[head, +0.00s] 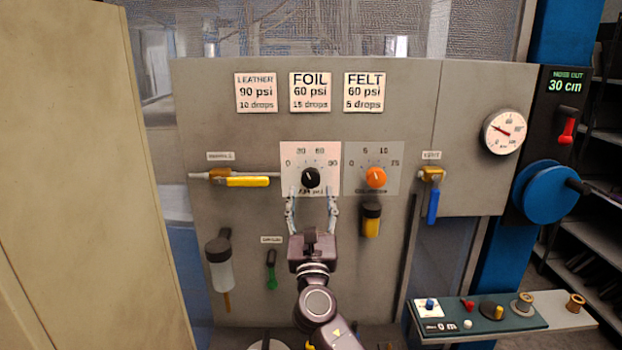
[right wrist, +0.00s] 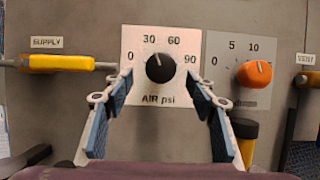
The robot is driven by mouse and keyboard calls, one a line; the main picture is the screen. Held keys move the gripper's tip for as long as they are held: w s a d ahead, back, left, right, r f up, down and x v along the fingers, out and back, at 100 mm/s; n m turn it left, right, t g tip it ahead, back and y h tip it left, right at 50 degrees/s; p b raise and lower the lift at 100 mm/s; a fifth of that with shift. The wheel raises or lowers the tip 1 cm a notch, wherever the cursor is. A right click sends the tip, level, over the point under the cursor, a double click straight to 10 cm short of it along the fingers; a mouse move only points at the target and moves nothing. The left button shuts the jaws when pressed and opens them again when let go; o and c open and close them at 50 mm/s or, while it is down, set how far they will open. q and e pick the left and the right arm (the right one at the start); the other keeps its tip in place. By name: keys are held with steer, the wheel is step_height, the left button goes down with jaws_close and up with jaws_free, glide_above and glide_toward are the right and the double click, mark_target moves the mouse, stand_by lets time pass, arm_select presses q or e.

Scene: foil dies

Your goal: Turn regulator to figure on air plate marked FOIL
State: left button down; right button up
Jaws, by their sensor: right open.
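The black regulator knob (head: 311,178) sits on a white dial plate (head: 290,151) lettered AIR psi, with 0, 30, 60 and 90. In the right wrist view the knob (right wrist: 160,68) has its white pointer line tilted up and left, toward the 30 side. The FOIL plate (head: 310,92) above reads 60 psi, 15 drops. My right gripper (head: 312,200) is open, its fingers spread below and either side of the knob; I see no contact. In the right wrist view its fingers (right wrist: 162,92) frame the lower dial plate. My left gripper is not in view.
An orange knob (head: 376,177) is right of the dial. A yellow supply lever (head: 248,182) is left; a blue vent lever (head: 433,207) is right. The round gauge (head: 503,132) has a red needle. LEATHER (head: 256,92) and FELT (head: 364,92) plates flank FOIL.

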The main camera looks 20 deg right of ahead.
mark_target(311, 184)
steer(key=p+x, duration=0.1)
steer(key=x, duration=0.5)
steer(key=shift+f, duration=0.1)
steer(key=shift+f, duration=0.1)
steer(key=c, duration=1.2)
